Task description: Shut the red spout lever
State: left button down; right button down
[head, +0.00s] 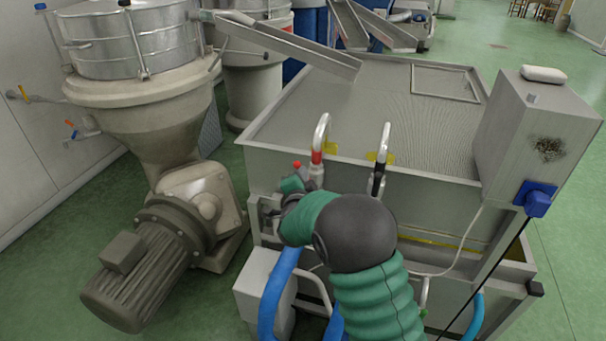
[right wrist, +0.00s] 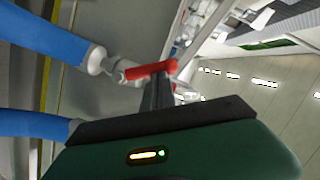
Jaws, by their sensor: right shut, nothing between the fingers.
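The red spout lever (right wrist: 150,71) shows in the right wrist view on a metal valve at the end of a blue hose. It points out to the side of the valve. My right gripper (right wrist: 158,92) is shut and empty, its fingertips right at the lever's outer part; I cannot tell whether they touch. In the head view a small red piece (head: 297,164) shows just beyond my right gripper (head: 292,184), which my own arm partly hides. A chrome spout with a red band (head: 317,157) stands beside it. My left gripper is not in view.
A second chrome spout with a black band (head: 378,180) stands to the right. Behind is a wide steel tank (head: 300,110). A grey control box (head: 530,115) is at its right corner. A motor (head: 150,260) and hopper (head: 150,120) stand left. Blue hoses (right wrist: 40,35) run close to my gripper.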

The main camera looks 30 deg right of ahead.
jog(key=shift+w+a, duration=0.15)
jog(key=shift+w+a+n+p, duration=0.1)
jog(key=shift+a+n+p, duration=0.05)
jog(key=shift+n+p, duration=0.45)
jog(key=w+a+f+n+g+h+p, duration=0.1)
jog(key=w+a+f+n+g+p, duration=0.1)
jog(key=p, duration=0.5)
jog(key=shift+w+a+f+n+g+p, duration=0.55)
jog(key=shift+f+n, duration=0.55)
jog(key=shift+n, duration=0.8)
jog(key=shift+w+f, duration=0.1)
